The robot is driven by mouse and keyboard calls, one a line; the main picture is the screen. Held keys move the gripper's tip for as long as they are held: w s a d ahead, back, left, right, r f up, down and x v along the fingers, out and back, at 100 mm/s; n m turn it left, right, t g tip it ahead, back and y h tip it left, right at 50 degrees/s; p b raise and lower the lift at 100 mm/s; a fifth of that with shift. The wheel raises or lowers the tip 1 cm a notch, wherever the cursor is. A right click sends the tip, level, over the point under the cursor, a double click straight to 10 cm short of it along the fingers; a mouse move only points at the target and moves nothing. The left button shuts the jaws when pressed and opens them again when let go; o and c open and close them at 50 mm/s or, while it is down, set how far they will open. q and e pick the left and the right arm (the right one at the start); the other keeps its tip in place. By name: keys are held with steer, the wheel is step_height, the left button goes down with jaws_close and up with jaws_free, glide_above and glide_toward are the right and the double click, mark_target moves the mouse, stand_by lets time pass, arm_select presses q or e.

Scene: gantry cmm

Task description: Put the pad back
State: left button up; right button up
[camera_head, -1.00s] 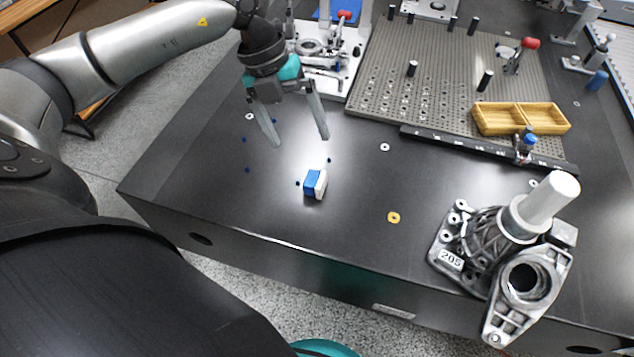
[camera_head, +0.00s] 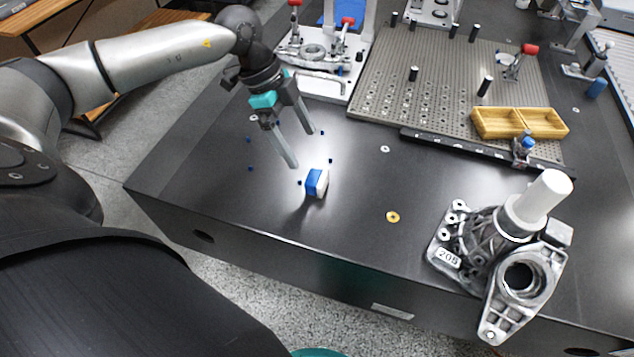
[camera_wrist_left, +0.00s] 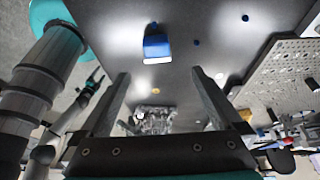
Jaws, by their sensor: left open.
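The pad (camera_head: 317,183) is a small blue and white block on the dark table, near its front edge. It also shows in the left wrist view (camera_wrist_left: 156,45), above and between my finger tips in the picture. My left gripper (camera_head: 303,149) is open and empty, a little up and left of the pad in the head view. Its two fingers (camera_wrist_left: 160,74) are spread wide in the wrist view, apart from the pad. What seems to be my right gripper (camera_wrist_left: 96,80) shows small at the left of the wrist view; its jaws are too small to judge.
Small blue dots (camera_head: 250,168) mark the table around the pad. A metal casting (camera_head: 480,240) with a white cylinder stands at right. A perforated plate (camera_head: 390,105) with a yellow tray (camera_head: 518,136) and a white fixture (camera_head: 340,86) lie behind. The table between pad and casting is mostly clear.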

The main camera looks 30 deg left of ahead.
arm_select(q)
steer(key=b, duration=0.1)
glide_above(317, 177)
steer(key=a, duration=0.2)
step_height(317, 177, down, 5)
steer(key=shift+r, duration=0.1)
steer(key=shift+b+x, duration=0.45)
steer(key=shift+x, duration=0.35)
steer(key=shift+s+d+f+b, duration=0.2)
steer(key=shift+f+b, duration=0.1)
steer(key=shift+f, duration=0.25)
steer(key=shift+s+d+f+b, duration=0.1)
steer(key=shift+d+f+b, duration=0.15)
steer(key=shift+f, duration=0.3)
steer(key=shift+b+x, duration=0.3)
steer(key=shift+x, duration=0.55)
arm_select(e)
steer(key=w+a+r, duration=0.3)
steer(key=w+a, duration=0.2)
steer(key=w, duration=0.1)
steer(key=shift+w, duration=0.35)
arm_select(q)
steer(key=shift+c, duration=0.2)
steer(key=shift+w, duration=0.1)
steer(key=c, duration=1.5)
steer(key=shift+c, duration=0.2)
arm_select(e)
steer(key=shift+y, duration=0.3)
